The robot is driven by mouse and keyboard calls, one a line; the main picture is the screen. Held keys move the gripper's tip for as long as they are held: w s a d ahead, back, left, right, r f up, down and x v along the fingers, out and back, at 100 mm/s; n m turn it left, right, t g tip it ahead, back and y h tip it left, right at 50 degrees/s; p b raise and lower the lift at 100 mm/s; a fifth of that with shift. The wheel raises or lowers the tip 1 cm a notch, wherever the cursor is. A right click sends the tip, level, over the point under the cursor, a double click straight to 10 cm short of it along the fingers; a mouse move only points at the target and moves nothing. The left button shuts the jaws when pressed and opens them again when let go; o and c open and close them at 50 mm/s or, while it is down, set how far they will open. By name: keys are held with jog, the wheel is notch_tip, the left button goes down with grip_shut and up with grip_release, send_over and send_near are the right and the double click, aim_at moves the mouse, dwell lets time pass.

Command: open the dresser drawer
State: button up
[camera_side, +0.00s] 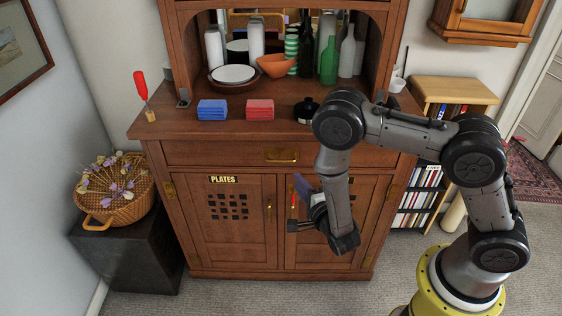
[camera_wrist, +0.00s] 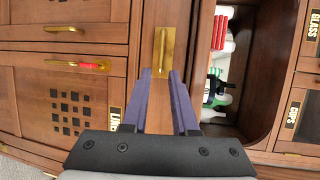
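The dresser drawer (camera_side: 230,154) is shut, a wide wooden front under the dresser top. Its brass handle (camera_side: 282,155) is bare in the side view; it also shows on its brass plate in the wrist view (camera_wrist: 161,48). My gripper (camera_side: 300,207) is in front of the right-hand door, below the handle in the side picture. In the wrist view my gripper's (camera_wrist: 161,75) two purple fingers are open with a clear gap and hold nothing. The handle shows ahead, lined up with the gap; I cannot tell how far off it is.
The doors below have brass handles (camera_side: 268,208), the right one carrying something red (camera_wrist: 92,65). Blue (camera_side: 212,110) and red (camera_side: 260,110) stacks and a black pot (camera_side: 306,110) stand on the top. A basket (camera_side: 116,190) is at left, a low bookcase (camera_side: 452,92) at right.

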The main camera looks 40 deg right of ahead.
aim_at(282, 162)
jog(key=x, duration=1.3)
jog(key=shift+w+d+r, duration=0.1)
jog(key=shift+w+r, duration=0.05)
jog(key=shift+w, duration=0.1)
grip_shut()
dwell(0.9)
